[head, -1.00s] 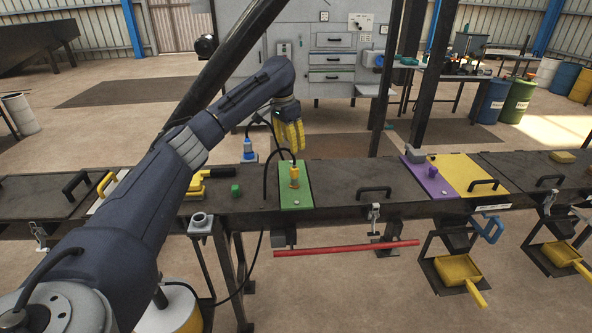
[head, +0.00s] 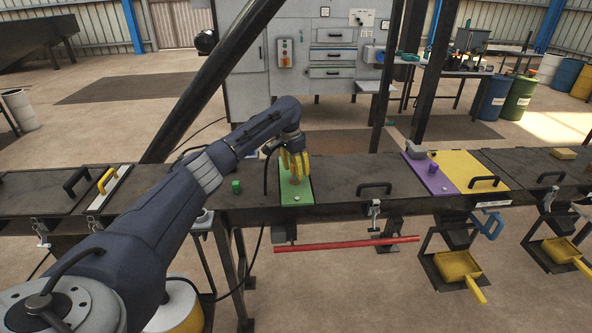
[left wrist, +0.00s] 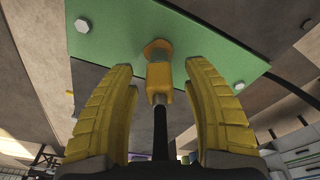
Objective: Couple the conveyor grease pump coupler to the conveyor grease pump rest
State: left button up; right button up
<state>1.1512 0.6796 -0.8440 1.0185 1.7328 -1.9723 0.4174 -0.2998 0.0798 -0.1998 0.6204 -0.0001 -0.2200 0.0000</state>
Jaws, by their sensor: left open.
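The grease pump coupler, an orange-yellow body with a black hose, stands on the green plate (head: 292,200). In the left wrist view the coupler (left wrist: 159,78) lies between my yellow fingers, with a visible gap on both sides. My left gripper (head: 295,178) is open over the plate, and its fingers mostly hide the coupler in the head view. The gripper also shows in the left wrist view (left wrist: 157,72). I cannot tell for certain which part is the rest; a grey stand top (head: 203,219) beside the conveyor is mostly covered by my arm. My right gripper is not in view.
A small green block (head: 236,186) lies left of the plate. Black handles, such as one right of the plate (head: 374,188), rise from the conveyor covers. A purple plate (head: 432,177) is further right. A red bar (head: 347,246) runs below the front edge. A dark slanted beam (head: 210,85) stands behind.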

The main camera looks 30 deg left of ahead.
pick_arm(q)
jog(key=shift+f, duration=0.1)
dwell(0.3)
grip_shut()
dwell(0.6)
